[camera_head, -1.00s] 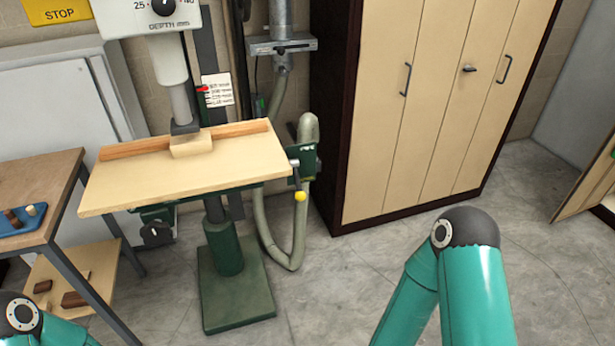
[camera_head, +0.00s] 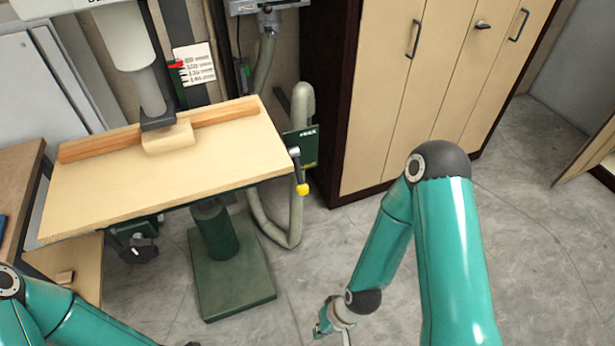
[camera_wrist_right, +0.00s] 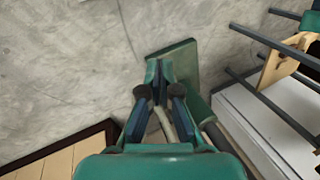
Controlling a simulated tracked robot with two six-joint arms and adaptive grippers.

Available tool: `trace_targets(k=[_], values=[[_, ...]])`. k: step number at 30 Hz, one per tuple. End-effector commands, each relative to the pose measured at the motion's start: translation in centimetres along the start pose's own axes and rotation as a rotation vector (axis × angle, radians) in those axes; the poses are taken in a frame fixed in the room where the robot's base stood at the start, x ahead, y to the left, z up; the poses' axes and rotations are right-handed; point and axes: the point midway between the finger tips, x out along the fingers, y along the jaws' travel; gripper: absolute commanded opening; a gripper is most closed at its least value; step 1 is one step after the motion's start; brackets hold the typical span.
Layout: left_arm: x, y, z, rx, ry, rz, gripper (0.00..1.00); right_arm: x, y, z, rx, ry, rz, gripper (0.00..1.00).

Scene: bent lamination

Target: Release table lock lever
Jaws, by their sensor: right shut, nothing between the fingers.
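The table lock lever (camera_head: 299,174) is a short dark handle with a yellow knob (camera_head: 302,189) at its lower end. It hangs down beside the right edge of the drill press table (camera_head: 190,170). My right gripper (camera_head: 328,330) is at the bottom of the head view, well below the lever and apart from it. In the right wrist view the right gripper (camera_wrist_right: 158,82) is shut and empty, above the floor and the green base plate. The lever cannot be made out in that view. My left arm enters at bottom left, its gripper out of view.
The green press base (camera_head: 235,285) stands on the grey floor under the table. A grey hose (camera_head: 296,200) runs just behind the lever. A tall cabinet (camera_head: 400,110) stands at the back right. A wooden bench (camera_head: 18,180) is at the left. The floor right of the base is clear.

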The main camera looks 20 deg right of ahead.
Motion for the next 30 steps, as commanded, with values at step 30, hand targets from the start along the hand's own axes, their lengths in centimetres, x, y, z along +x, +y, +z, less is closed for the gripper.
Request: trace_targets(k=[30], values=[[8.9,-3.2,-0.1,0.0,0.0,0.0,0.54,2.9,5.8,-24.6,0.631,-0.071,-0.36,0.0]])
